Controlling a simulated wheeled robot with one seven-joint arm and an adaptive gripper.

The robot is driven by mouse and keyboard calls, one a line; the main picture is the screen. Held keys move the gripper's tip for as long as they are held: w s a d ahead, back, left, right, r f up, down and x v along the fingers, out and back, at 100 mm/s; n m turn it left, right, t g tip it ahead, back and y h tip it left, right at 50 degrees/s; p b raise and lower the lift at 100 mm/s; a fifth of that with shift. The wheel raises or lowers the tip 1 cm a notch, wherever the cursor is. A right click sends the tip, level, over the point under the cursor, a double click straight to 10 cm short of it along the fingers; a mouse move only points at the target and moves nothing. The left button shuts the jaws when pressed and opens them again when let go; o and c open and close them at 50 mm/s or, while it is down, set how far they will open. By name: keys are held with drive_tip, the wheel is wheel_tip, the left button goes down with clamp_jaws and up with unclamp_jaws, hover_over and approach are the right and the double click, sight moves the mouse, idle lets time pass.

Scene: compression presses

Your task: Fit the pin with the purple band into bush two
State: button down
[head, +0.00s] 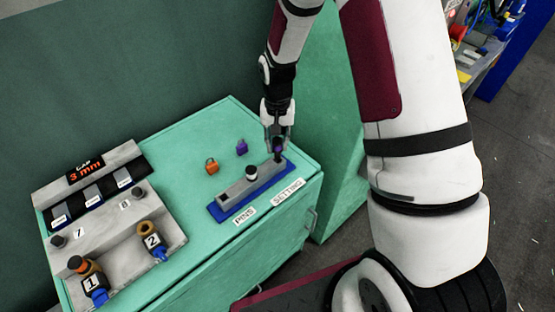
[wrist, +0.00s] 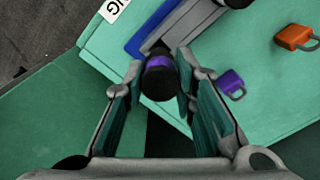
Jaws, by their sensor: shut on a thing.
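The pin with the purple band (wrist: 159,77) is between my fingertips in the wrist view, with its dark end toward the camera. My gripper (head: 277,138) is shut on it over the right end of the grey pin rack (head: 236,196); its fingers also show in the wrist view (wrist: 160,68). The pin's lower part is hidden, so I cannot tell whether it is still seated in the rack. Bush two (head: 150,231), a tan ring with a blue tag marked 2, is in the grey press fixture (head: 120,263) at the lower left.
A white-banded pin (head: 251,173) stands in the rack. An orange-banded pin (head: 77,264) is at bush one (head: 93,273). A purple padlock (head: 241,147) and an orange padlock (head: 211,166) lie behind the rack. Green bench top (head: 190,198) is clear between rack and fixture.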

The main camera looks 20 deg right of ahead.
sight(277, 141)
drive_tip(key=shift+r, duration=0.1)
drive_tip(key=shift+r+p, duration=0.6)
drive_tip(key=shift+r, duration=1.3)
drive_tip(key=shift+a, duration=0.1)
